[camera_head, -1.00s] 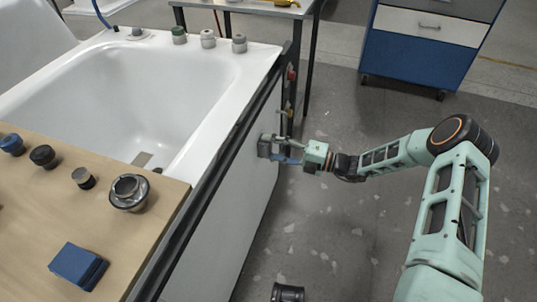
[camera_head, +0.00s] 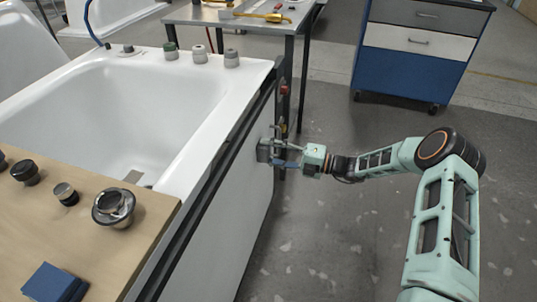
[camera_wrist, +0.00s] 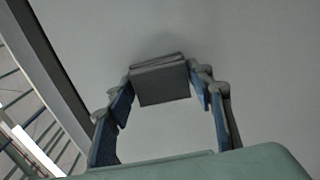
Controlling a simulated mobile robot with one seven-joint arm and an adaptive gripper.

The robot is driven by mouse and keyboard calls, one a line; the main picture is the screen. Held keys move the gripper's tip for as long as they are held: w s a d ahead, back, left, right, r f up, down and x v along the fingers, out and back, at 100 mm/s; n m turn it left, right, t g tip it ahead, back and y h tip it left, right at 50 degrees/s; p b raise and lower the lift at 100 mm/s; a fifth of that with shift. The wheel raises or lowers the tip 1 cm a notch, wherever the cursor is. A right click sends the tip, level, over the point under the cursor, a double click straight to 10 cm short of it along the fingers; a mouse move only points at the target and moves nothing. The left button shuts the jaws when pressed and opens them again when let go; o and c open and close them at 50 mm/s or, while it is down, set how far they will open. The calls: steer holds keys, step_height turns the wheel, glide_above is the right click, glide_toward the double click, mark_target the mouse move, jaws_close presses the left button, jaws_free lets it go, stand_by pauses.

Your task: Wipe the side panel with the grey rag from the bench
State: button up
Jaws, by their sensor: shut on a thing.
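The grey rag (camera_wrist: 160,82) is a folded pad between my gripper's fingertips in the wrist view. My gripper (camera_head: 270,151) is shut on it at the far part of the tub's side panel (camera_head: 232,212). In the wrist view my gripper (camera_wrist: 162,90) faces the pale panel (camera_wrist: 180,30), with the rag's far edge against or very near it. A dark shadow lies on the panel by the rag. Exact contact is hard to tell.
A wooden bench board (camera_head: 90,225) at the left holds drain fittings and a blue block (camera_head: 55,283). The white bathtub (camera_head: 110,110) has several knobs on its far rim. A metal table (camera_head: 240,18) stands behind, a blue drawer cabinet (camera_head: 415,60) back right. Floor at right is clear.

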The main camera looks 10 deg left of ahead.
steer(key=shift+r, duration=0.1)
steer(key=shift+s+d+p, duration=0.15)
steer(key=shift+d, duration=1.35)
steer(key=shift+s+d+p, duration=0.1)
steer(key=shift+d+p, duration=0.05)
steer(key=shift+d, duration=1.35)
steer(key=shift+s+d, duration=0.1)
steer(key=shift+d, duration=1.4)
